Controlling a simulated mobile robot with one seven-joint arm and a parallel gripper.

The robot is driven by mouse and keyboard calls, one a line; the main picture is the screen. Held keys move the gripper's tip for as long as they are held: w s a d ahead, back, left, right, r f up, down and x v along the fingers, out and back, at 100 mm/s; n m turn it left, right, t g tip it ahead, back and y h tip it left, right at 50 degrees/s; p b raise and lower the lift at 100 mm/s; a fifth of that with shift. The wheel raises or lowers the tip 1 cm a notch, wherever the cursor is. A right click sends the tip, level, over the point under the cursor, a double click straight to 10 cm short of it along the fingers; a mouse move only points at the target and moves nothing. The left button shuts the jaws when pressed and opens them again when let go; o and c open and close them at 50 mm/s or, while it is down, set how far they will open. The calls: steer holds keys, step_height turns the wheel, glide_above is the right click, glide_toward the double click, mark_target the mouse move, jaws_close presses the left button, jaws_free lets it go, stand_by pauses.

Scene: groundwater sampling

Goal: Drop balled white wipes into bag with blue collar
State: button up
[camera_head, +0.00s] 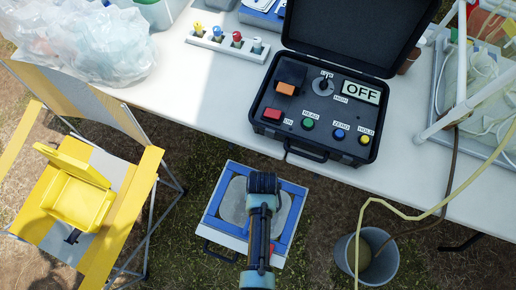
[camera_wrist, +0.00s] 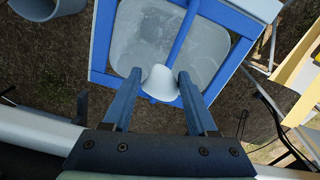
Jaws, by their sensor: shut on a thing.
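In the wrist view, my gripper (camera_wrist: 159,74) has its two blue fingers on either side of a small smooth white lump (camera_wrist: 161,84), which looks like a balled wipe, and is shut on it. Below it is a blue-framed box (camera_wrist: 101,40) with two pale grey compartments. The box also shows on the ground in the head view (camera_head: 215,213), partly covered by my arm. My fingers are hidden in the head view. A crumpled clear plastic bag (camera_head: 85,42) lies at the table's upper left; I cannot make out a blue collar on it.
The white table (camera_head: 185,85) holds an open black instrument case (camera_head: 318,115) and a rack of coloured-topped pieces (camera_head: 228,44). A yellow folding chair (camera_head: 122,205) stands left. A grey bucket (camera_head: 343,262) with hoses stands on the ground at right.

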steer(key=o, duration=1.4)
steer(key=shift+c, duration=0.2)
steer(key=shift+r, duration=0.1)
step_height(320, 180, up, 13)
steer(key=p, duration=0.1)
